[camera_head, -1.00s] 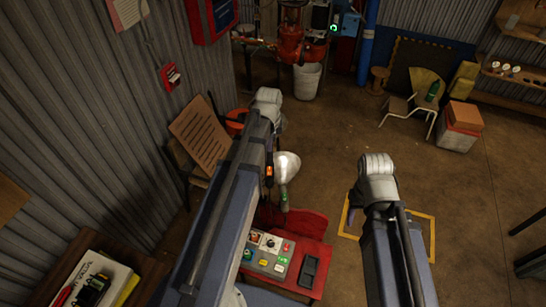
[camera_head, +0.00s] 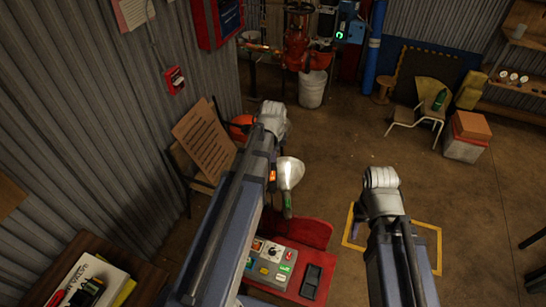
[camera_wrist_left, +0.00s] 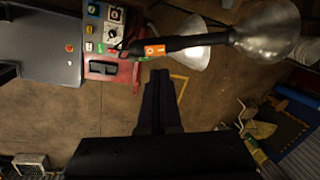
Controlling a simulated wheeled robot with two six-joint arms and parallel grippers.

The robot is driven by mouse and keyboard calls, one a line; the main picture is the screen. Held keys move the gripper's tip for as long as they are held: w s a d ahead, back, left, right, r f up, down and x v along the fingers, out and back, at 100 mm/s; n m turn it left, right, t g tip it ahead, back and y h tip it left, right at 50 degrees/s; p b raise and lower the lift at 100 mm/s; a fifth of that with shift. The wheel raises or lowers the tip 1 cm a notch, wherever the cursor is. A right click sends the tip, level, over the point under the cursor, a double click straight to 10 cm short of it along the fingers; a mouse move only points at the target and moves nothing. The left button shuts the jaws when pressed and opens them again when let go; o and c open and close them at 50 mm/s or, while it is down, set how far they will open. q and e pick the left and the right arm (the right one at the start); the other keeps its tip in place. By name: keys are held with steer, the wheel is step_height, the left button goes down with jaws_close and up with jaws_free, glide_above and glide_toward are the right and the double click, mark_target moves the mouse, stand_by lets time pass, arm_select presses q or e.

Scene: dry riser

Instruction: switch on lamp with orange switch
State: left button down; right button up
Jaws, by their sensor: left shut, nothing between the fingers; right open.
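The orange switch (camera_head: 272,175) shows beside the lamp's pale shade (camera_head: 290,172), right of my left arm. In the left wrist view the orange switch (camera_wrist_left: 155,50) sits on a black lamp body (camera_wrist_left: 185,43) that runs right to a metallic shade (camera_wrist_left: 270,35). A second, brightly lit shade (camera_wrist_left: 192,52) shows behind it. My left gripper (camera_wrist_left: 158,73) is shut and empty, its tips just below the switch in that picture; I cannot tell whether they touch. In the head view my arm hides it. My right gripper (camera_head: 357,215) is open, mostly hidden by its arm.
A red table (camera_head: 310,232) holds a control panel (camera_head: 268,262) with coloured buttons and a black device (camera_head: 311,282). A wooden desk (camera_head: 140,283) stands at lower left.

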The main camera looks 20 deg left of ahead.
mark_target(273, 173)
arm_select(q)
steer(key=f+b, duration=0.3)
steer(key=w+f+b, duration=0.1)
steer(key=f+b, duration=0.5)
steer(key=f, duration=0.1)
steer(key=shift+w+a+f, duration=0.1)
steer(key=shift+w+a, duration=0.3)
